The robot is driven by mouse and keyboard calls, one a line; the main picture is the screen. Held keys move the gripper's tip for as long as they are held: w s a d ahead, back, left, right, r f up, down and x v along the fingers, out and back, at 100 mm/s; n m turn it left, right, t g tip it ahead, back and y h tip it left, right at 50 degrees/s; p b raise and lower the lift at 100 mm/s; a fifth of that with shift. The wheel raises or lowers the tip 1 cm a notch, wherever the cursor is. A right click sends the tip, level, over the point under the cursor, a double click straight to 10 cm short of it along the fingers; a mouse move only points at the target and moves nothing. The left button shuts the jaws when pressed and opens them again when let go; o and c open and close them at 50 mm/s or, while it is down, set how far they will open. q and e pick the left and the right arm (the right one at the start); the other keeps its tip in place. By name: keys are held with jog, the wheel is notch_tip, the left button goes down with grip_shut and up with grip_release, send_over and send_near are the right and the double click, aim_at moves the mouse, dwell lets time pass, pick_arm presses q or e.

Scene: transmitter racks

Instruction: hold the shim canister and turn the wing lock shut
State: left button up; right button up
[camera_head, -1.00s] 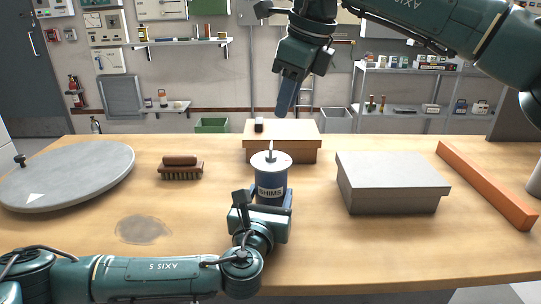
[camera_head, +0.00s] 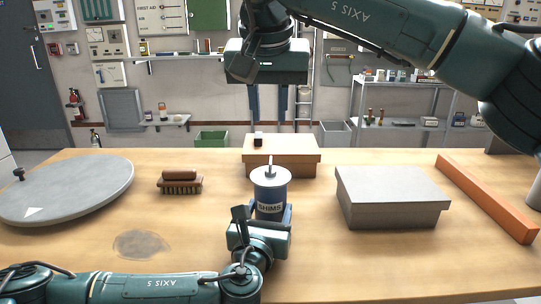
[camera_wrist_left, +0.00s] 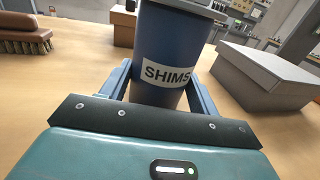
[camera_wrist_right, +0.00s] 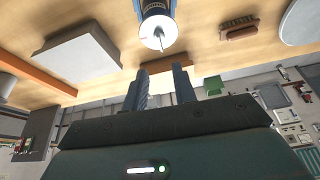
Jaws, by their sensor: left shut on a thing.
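The blue shim canister (camera_head: 270,193), labelled SHIMS, stands upright on the bench with a grey lid. The wing lock (camera_head: 270,166) stands up from the middle of the lid; it also shows in the right wrist view (camera_wrist_right: 159,38). My left gripper (camera_head: 268,215) is shut around the canister's lower body, one finger on each side in the left wrist view (camera_wrist_left: 163,85). My right gripper (camera_head: 268,112) is open and empty, pointing down, above and apart from the lock. Its two parted fingers also show in the right wrist view (camera_wrist_right: 162,80).
A grey box (camera_head: 390,195) and an orange bar (camera_head: 487,198) lie to the right. A cardboard box (camera_head: 282,163) with a small dark item sits behind the canister. A brush (camera_head: 180,183) and a round grey disc (camera_head: 65,187) lie to the left. The bench between brush and canister is clear.

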aim_at(271, 160)
jog(key=x, duration=1.2)
jog(key=shift+s, duration=0.1)
grip_shut()
